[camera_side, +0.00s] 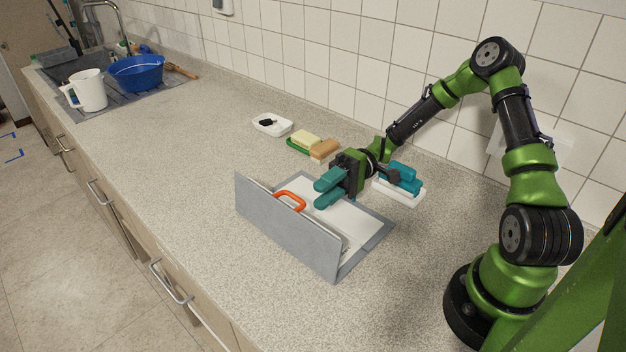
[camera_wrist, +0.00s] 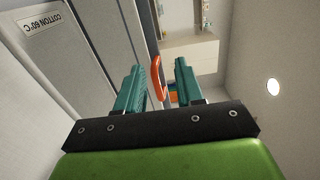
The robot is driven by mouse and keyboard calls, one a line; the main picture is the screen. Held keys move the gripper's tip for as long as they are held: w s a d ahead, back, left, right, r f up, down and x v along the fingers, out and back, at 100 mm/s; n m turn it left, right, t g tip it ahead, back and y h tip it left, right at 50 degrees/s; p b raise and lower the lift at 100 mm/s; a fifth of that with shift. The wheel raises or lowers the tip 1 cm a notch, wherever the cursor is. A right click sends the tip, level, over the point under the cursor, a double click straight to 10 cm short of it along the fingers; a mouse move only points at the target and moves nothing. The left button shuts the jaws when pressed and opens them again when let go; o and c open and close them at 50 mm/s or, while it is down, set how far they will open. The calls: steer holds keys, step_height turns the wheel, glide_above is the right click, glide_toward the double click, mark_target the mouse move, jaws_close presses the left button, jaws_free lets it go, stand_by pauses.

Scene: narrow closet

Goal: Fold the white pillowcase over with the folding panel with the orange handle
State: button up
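The folding panel (camera_side: 285,230) is a grey board tilted up steeply along the left side of its grey base. Its orange handle (camera_side: 291,200) sits at the upper edge and also shows in the wrist view (camera_wrist: 157,78). The white pillowcase (camera_side: 345,222) lies on the base behind the panel; the raised panel and my gripper hide part of it. My gripper (camera_side: 325,189) is just right of the handle, above the pillowcase. Its teal fingers are apart, and in the wrist view the handle appears in the gap between them. Whether they touch it I cannot tell.
Sponges (camera_side: 315,146) on a green tray and a white dish (camera_side: 272,124) stand behind the board. A teal item (camera_side: 400,178) on a white tray is close behind my gripper. A white jug (camera_side: 87,91) and blue basin (camera_side: 136,73) are far left. The counter left of the panel is clear.

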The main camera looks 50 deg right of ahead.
steer(key=s+d+r, duration=0.1)
steer(key=s, duration=1)
steer(key=shift+s+d+r, duration=0.15)
steer(key=shift+s+d, duration=0.1)
steer(key=shift+s, duration=0.15)
